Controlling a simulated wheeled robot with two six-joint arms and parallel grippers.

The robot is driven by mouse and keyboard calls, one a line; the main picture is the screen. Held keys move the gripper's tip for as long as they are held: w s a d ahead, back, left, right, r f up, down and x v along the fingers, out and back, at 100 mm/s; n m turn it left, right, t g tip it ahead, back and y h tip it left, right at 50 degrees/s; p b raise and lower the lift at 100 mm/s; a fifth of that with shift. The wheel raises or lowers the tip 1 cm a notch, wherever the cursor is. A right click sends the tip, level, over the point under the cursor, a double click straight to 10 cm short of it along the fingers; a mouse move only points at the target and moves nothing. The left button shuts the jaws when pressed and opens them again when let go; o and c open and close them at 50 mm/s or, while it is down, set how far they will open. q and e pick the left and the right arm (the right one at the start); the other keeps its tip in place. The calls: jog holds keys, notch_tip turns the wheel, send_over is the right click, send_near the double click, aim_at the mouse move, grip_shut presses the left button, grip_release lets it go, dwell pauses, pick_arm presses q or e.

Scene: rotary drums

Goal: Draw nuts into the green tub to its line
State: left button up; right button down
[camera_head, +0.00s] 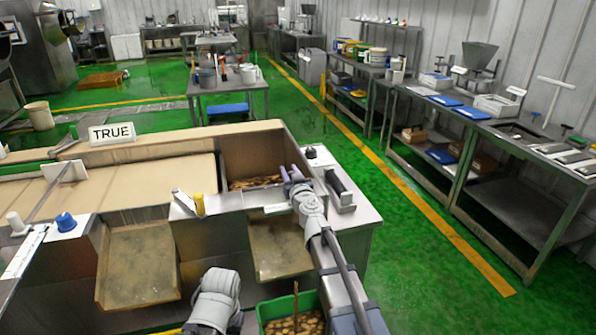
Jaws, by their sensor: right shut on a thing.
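The green tub (263,313) stands at the bottom, below the right chute (281,262), with brown nuts (296,325) in it. Its lower part is cut off and my right arm covers part of it. I cannot make out its line. More nuts (255,183) lie in the right bin. My right gripper (292,174), with purplish fingers, is at that bin's front wall, shut on what looks like the gate handle, mostly hidden by the gripper. A grey link of my left arm shows at the bottom; its fingers do not show.
A blue knob (65,222) is at far left. A black-handled device (340,187) sits right of the bin. Green floor is clear at right.

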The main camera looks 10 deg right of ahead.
jog(key=shift+d, duration=0.1)
jog(key=c, duration=0.6)
grip_release()
jog(key=shift+s+d, duration=0.1)
jog(key=shift+s, duration=3.8)
dwell(2.0)
